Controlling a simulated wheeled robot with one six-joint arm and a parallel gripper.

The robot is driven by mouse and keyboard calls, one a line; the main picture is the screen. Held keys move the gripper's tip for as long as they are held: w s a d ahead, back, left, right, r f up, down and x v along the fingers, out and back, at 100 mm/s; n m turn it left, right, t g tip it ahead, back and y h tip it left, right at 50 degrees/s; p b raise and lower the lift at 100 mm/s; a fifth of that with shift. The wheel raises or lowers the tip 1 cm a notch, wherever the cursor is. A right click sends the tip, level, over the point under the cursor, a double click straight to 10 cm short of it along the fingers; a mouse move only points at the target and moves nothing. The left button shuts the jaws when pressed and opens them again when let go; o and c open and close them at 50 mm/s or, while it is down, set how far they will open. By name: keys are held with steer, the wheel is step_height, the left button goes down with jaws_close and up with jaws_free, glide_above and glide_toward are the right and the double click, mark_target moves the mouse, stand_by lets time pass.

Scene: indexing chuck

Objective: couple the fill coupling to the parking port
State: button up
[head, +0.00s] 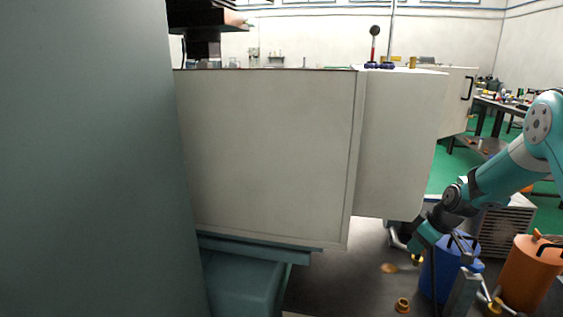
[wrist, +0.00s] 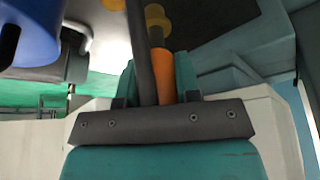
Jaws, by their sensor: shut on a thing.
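My gripper (head: 424,238) is at the lower right of the head view, low beside a blue canister. In the wrist view my gripper (wrist: 158,85) is shut on the fill coupling (wrist: 164,75), which has an orange body. A dark hose (wrist: 140,55) runs alongside the orange body between the fingers. A brass round part (wrist: 155,18) shows beyond the orange body; I cannot tell whether they touch. In the head view a brass piece (head: 416,260) shows just below my gripper. I cannot tell which brass part is the parking port, nor whether the coupling is seated.
The blue canister (head: 437,272) stands close beside my gripper and shows at the wrist view's upper left (wrist: 35,35). An orange canister (head: 530,272) stands further right. A brass fitting (head: 403,305) is low in front. A large pale cabinet (head: 265,150) fills the middle.

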steer(key=shift+o, duration=1.3)
steer(key=shift+c, duration=1.3)
